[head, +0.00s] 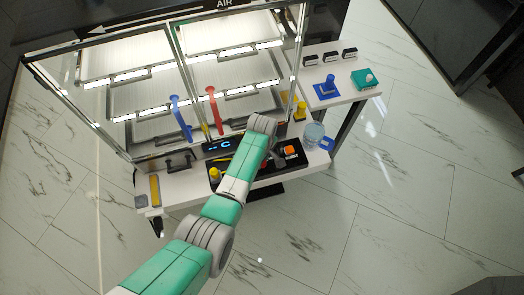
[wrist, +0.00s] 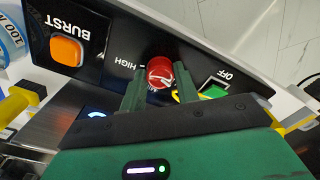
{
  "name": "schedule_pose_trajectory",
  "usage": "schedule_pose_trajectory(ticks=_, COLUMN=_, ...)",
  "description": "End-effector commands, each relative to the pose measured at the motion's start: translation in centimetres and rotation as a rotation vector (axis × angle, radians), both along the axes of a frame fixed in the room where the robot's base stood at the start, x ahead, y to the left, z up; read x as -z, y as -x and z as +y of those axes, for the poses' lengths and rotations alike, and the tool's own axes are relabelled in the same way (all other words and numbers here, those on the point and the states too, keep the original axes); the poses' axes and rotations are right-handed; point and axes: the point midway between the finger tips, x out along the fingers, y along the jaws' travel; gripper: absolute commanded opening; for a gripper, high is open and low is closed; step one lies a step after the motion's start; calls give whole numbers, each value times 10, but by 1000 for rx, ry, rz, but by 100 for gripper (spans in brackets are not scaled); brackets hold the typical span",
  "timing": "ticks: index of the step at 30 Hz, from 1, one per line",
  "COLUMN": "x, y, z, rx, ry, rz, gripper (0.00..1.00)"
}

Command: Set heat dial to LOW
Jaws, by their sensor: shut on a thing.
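The heat dial is a round red knob (wrist: 159,73) with a white mark on its face, set in a black panel (wrist: 95,70). My gripper (wrist: 158,82) has one dark green finger on each side of the knob and is shut on it. The word HIGH stands just left of the knob in the wrist view. I cannot read a LOW label; the fingers and gripper body cover part of the panel. In the head view my arm reaches over the front counter, and a small red part (head: 264,165) shows beside it.
An orange button (wrist: 66,50) marked BURST lies left of the dial, and a green button (wrist: 213,91) near the word OFF lies right. A clear jug with a blue handle (head: 314,134) stands on the counter's right.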

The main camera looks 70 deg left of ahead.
Motion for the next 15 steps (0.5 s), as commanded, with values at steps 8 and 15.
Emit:
schedule_pose_trajectory(ticks=8, x=-1, y=0, z=1, rx=-59, ry=-1, rz=0, gripper=8)
schedule_pose_trajectory(ticks=15, x=-2, y=0, z=1, rx=-68, ry=-1, rz=0, gripper=8)
